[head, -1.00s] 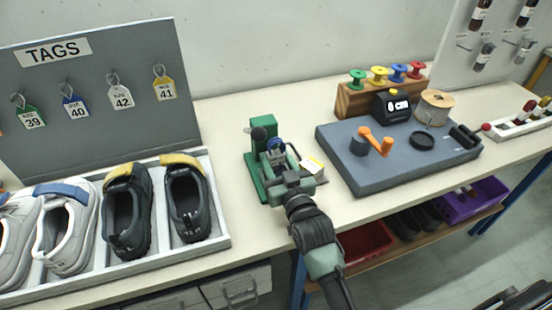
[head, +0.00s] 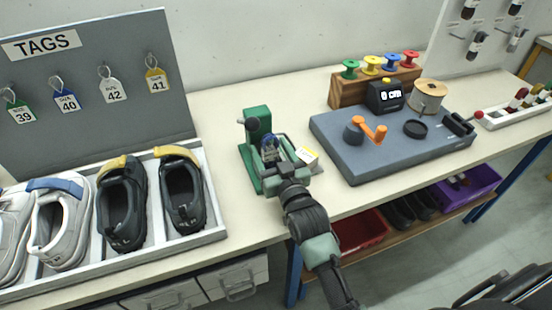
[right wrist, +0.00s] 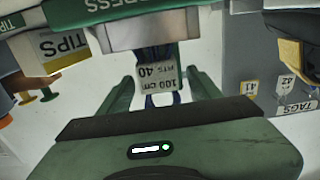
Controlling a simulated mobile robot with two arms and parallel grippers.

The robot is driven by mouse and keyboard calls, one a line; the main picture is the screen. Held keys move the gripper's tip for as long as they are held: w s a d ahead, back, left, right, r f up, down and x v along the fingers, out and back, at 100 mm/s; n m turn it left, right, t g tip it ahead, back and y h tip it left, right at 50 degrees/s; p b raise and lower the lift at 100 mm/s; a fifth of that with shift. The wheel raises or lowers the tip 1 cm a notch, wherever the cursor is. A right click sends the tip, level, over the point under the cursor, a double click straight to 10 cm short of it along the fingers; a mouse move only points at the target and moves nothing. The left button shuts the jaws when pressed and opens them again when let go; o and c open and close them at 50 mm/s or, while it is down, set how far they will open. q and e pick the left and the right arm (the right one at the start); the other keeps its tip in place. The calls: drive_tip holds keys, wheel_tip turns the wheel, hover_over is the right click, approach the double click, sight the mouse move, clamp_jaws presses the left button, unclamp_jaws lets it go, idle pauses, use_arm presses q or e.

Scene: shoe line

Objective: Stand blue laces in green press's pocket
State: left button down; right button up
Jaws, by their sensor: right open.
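The green press (head: 256,122) stands on the bench; its grey metal block (right wrist: 150,32) shows in the right wrist view. The blue laces (head: 268,141) are at the press's front. Their label (right wrist: 157,76), reading 100 cm and 40, hangs against the grey block, with blue lace (right wrist: 158,97) nearer my gripper. I cannot tell how deep they sit in the pocket, which is hidden. My right gripper (head: 272,154) is open, its two fingers apart on either side of the laces, with gaps visible in the right wrist view (right wrist: 160,92). My left gripper is not in view.
A TIPS box (head: 307,158) sits close right of my gripper. A blue-grey measuring board (head: 350,165) lies farther right, with a spool rack (head: 345,97) behind. A shoe tray (head: 215,215) and the TAGS board (head: 110,95) stand left. Some bench is bare in front of the tray.

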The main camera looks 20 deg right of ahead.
drive_tip(key=shift+s+f, duration=0.1)
drive_tip(key=shift+f, duration=0.15)
drive_tip(key=s, duration=0.5)
drive_tip(key=s+b, duration=0.1)
drive_tip(key=s, duration=0.4)
drive_tip(key=shift+s+d+r, duration=0.1)
drive_tip(key=shift+d+r, duration=0.05)
drive_tip(key=shift+d, duration=0.05)
drive_tip(key=shift+s+r, duration=0.2)
drive_tip(key=shift+s, duration=0.55)
drive_tip(key=shift+f, duration=0.1)
